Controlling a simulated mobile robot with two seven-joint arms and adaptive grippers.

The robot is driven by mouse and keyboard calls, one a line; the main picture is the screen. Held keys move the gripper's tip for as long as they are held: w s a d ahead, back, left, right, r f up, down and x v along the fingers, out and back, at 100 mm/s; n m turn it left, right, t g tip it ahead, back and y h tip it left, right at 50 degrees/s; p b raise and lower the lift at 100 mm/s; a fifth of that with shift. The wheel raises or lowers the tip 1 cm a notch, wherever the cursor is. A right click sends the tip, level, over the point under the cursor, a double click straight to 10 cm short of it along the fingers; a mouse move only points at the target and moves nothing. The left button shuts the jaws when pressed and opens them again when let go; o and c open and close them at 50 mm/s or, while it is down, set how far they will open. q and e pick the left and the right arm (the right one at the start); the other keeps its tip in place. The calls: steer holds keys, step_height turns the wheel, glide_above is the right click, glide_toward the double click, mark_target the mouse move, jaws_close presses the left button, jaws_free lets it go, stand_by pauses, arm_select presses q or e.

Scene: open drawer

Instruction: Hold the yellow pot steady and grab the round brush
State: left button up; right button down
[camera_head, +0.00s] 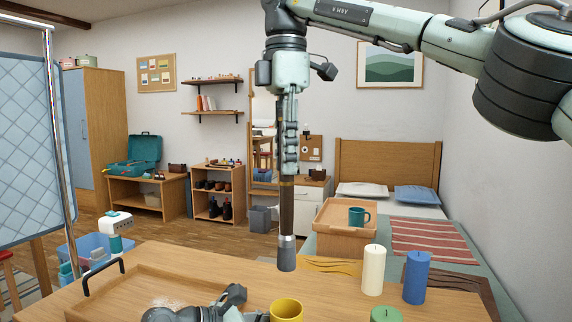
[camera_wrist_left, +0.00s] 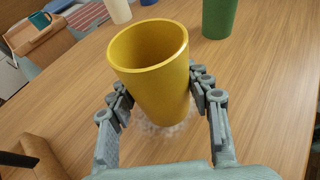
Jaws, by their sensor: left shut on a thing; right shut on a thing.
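The yellow pot (camera_head: 286,309) stands at the near edge of the head view, cut off by the frame. In the left wrist view the pot (camera_wrist_left: 152,75) sits between the fingers of my left gripper (camera_wrist_left: 163,97), which is shut on it; its visible inside looks empty. My left gripper also shows low in the head view (camera_head: 232,304), left of the pot. My right gripper (camera_head: 288,172) points down and is shut on the round brush (camera_head: 287,215). The brush hangs upright in the air above the pot, its dark grey end (camera_head: 287,258) down.
A white candle (camera_head: 373,270), a blue candle (camera_head: 416,277) and a green candle (camera_head: 386,314) stand right of the pot. A wooden tray (camera_head: 150,283) with a black handle lies left. A wooden box (camera_head: 338,243) bears a teal mug (camera_head: 358,216) behind.

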arm_select(q)
steer(key=o, duration=1.3)
